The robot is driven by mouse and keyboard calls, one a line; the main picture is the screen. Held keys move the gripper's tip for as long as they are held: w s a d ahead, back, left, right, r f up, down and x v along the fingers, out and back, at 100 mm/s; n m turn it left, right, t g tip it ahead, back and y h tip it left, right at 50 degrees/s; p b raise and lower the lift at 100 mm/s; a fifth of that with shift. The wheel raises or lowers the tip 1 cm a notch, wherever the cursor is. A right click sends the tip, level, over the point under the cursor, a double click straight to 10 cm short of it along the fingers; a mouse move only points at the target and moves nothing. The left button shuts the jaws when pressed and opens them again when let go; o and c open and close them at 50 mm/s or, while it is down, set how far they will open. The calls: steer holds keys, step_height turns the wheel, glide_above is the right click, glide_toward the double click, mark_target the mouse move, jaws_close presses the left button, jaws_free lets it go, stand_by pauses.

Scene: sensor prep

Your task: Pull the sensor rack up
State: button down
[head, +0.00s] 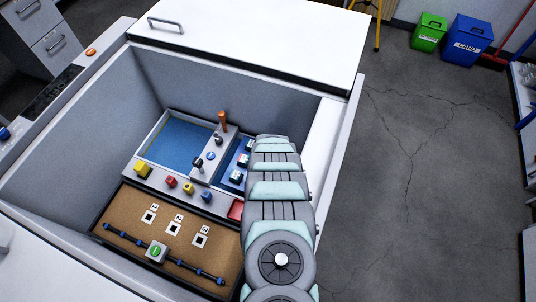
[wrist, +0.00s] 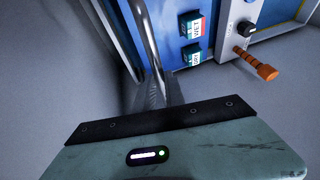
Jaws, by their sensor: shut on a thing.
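The sensor rack, which I take to be the blue part with small labelled blocks (head: 236,166), sits inside the white chest. It is partly hidden by my arm in the head view. In the wrist view its blue face (wrist: 172,35) is close, with a "WET" block (wrist: 192,24) and a second labelled block (wrist: 195,53). A slim metal bar (wrist: 147,38) runs along its left side down to my gripper (wrist: 162,92). My gripper is shut on this bar. The fingertips are dark and partly blurred, and the arm hides them in the head view.
The chest's walls (head: 90,130) surround the work area, and its white lid (head: 260,35) lies at the back. An orange-handled lever (head: 222,118) stands beside the rack. Coloured knobs (head: 188,189) and a cork board (head: 185,225) with numbered squares lie in front.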

steer(key=c, duration=1.4)
jaws_free()
steer(key=shift+w, duration=0.1)
steer(key=shift+r, duration=0.1)
steer(key=p+v, duration=0.8)
steer(key=v, duration=0.2)
steer(key=shift+r, duration=0.35)
